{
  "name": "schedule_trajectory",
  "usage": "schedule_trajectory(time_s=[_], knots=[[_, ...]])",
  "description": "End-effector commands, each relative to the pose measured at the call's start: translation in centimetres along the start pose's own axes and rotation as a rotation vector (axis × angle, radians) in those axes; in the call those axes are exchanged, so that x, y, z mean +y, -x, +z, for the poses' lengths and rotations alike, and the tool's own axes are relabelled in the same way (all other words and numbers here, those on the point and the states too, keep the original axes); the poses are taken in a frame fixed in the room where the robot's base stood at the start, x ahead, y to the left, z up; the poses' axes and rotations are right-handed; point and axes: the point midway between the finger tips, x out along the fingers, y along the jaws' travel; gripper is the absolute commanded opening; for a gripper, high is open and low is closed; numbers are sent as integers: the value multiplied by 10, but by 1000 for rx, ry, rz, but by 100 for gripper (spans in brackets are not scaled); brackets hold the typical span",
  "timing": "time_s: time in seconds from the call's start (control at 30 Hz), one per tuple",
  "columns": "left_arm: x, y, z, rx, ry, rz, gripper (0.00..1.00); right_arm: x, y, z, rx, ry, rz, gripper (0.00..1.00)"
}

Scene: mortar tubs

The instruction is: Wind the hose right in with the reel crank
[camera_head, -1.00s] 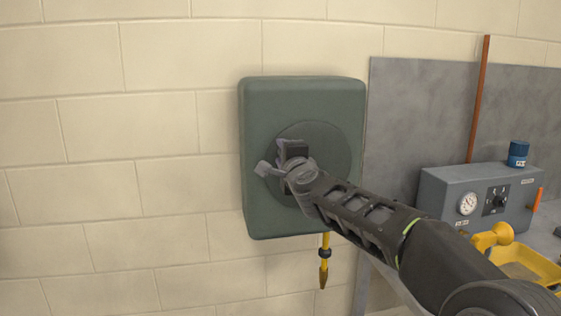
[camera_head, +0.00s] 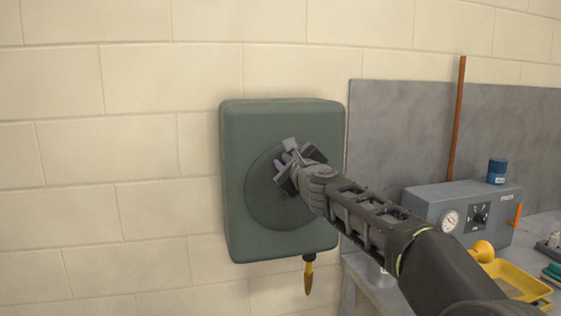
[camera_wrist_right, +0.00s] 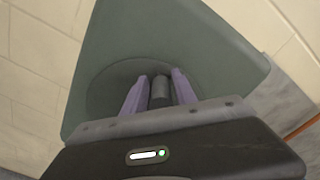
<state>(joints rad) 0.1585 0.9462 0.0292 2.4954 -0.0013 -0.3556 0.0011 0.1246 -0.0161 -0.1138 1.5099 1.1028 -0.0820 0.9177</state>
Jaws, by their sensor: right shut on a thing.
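The green hose reel box (camera_head: 236,190) hangs on the block wall, with a dark round disc (camera_head: 262,205) on its front. My right gripper (camera_head: 288,165) is at the disc's upper right part, shut on the reel crank's handle. In the right wrist view, the dark handle (camera_wrist_right: 160,92) stands between the two fingers of the gripper (camera_wrist_right: 158,90). The crank arm is mostly hidden behind the gripper. A short yellow hose end (camera_head: 308,279) with a dark collar hangs below the box. My left gripper is not in view.
To the right stands a bench with a grey splashback (camera_head: 400,130). On it are a grey control box (camera_head: 425,208) with a dial, a blue can (camera_head: 496,172), and a yellow tray (camera_head: 535,290). An orange-brown rod (camera_head: 456,120) leans there. The wall to the left is clear.

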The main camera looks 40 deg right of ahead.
Motion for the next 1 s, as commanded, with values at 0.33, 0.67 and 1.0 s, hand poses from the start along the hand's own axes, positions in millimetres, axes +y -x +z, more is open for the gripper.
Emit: schedule_trajectory(time_s=[0.33,0.67,1.0], knots=[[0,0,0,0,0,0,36,-10,1,-8,14,-15,-18,0],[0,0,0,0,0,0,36,-8,0,-9,15,-15,-14,45],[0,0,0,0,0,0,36,-5,0,-7,11,-17,-8,45]])
